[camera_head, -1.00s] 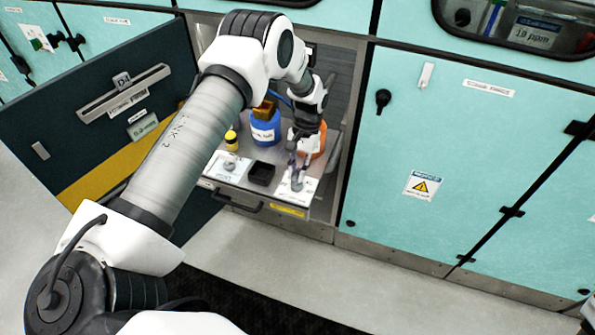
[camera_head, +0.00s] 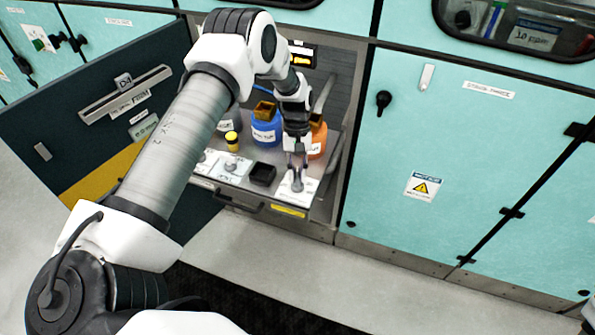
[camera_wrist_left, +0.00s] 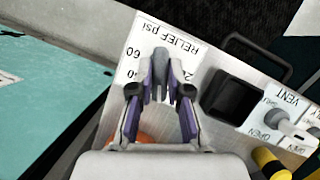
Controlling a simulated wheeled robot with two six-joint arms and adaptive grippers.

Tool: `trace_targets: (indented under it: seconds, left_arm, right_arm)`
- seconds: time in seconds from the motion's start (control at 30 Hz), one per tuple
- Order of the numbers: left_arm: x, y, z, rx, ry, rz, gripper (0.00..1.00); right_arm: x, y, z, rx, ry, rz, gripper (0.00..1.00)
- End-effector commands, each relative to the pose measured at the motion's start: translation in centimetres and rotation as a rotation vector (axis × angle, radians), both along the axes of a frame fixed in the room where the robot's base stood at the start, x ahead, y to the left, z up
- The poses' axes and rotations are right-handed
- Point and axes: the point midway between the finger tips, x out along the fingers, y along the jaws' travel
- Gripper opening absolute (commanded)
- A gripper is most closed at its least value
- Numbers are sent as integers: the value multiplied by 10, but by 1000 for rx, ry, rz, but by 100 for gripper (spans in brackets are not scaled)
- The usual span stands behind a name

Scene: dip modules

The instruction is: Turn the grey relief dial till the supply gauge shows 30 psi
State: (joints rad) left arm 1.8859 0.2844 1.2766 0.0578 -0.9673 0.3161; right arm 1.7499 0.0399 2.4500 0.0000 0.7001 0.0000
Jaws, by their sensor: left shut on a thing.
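The grey relief dial (camera_wrist_left: 161,62) stands on a white plate (camera_wrist_left: 135,63) lettered "RELIEF psi", with 60 and other numbers partly covered. My left gripper (camera_wrist_left: 161,88) is shut on the dial, one finger on each side. In the head view the left gripper (camera_head: 297,163) points down at the dial (camera_head: 297,183), at the right front of the pulled-out shelf. The dial's pointer setting is hard to read. No supply gauge reading can be made out; a small dark panel with a yellow strip (camera_head: 302,57) shows at the cabinet's back.
Blue (camera_head: 265,128) and orange (camera_head: 318,140) bottles stand behind. An open dark door (camera_head: 60,130) is at left.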

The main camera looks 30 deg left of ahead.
Motion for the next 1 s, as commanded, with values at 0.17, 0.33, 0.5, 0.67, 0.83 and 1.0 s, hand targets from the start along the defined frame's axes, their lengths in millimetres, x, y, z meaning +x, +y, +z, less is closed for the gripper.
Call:
trace_targets:
  seconds: [0.17,0.33,0.5,0.67,0.83,1.0]
  left_arm:
    - [-1,0,-3,0,3,-1,0]
    - [-1,0,-2,0,2,-2,42]
    - [-1,0,-1,1,2,-2,42]
    - [2,1,6,0,-1,-2,42]
    - [14,9,37,1,-3,-3,42]
    - [28,19,77,0,-3,-1,42]
  right_arm:
    - [0,0,-1,0,0,0,40]
    - [0,0,-1,0,0,0,40]
    - [0,0,0,0,0,0,40]
    - [0,0,0,0,0,0,40]
    - [0,0,0,0,0,0,40]
    - [0,0,0,0,0,0,40]
